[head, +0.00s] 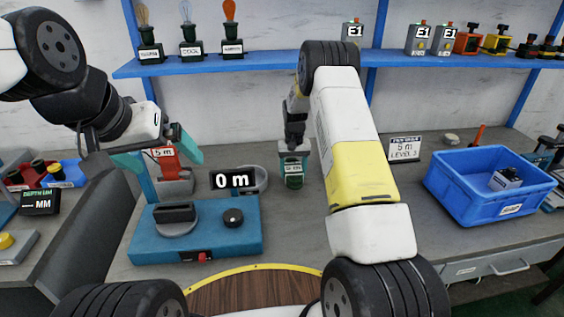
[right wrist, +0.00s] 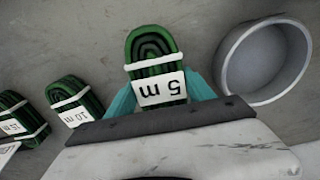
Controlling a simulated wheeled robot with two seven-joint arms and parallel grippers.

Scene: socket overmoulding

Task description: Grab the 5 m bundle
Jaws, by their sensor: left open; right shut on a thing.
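The 5 m bundle (right wrist: 155,50) is a coiled dark green cable with a white tie and a white "5 m" tag, upside down in the right wrist view. My right gripper (right wrist: 160,95) is shut on it, one teal finger at each side. In the head view the green bundle (head: 292,175) hangs or stands upright under my right gripper (head: 294,148), behind my right arm; I cannot tell if it touches the table. My left gripper (head: 158,150) is open and empty, above the left part of the table.
A 10 m bundle (right wrist: 76,106) and another green bundle (right wrist: 18,118) lie beside the held one. A grey round bowl (right wrist: 265,62) is close by. A blue bin (head: 488,185) stands right.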

